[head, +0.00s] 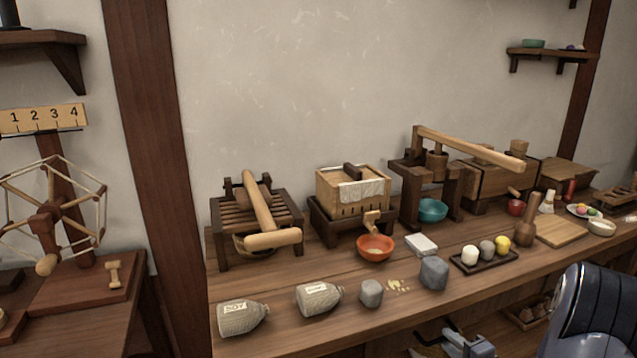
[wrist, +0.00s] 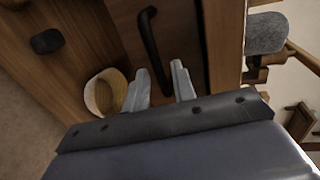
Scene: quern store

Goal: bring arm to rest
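My gripper (wrist: 160,82) shows in the wrist view with its two pale fingers apart and nothing held between them. A dark curved handle (wrist: 148,40) on a wooden panel (wrist: 184,35) lies beyond the fingers and runs into the gap between them in the picture. Whether they touch it I cannot tell. In the head view my gripper (head: 466,345) is partly cut off by the bottom edge, low in front of the bench (head: 285,335). My dark arm link is at the lower right.
In the wrist view a round pale wooden vessel (wrist: 104,92) is left of the fingers, and a dark lump (wrist: 47,41) lies farther left. The bench holds two sacks (head: 242,318), grey stones (head: 434,273), an orange bowl (head: 375,248) and a dark tray (head: 484,264). A low shelf (head: 527,318) is under it.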

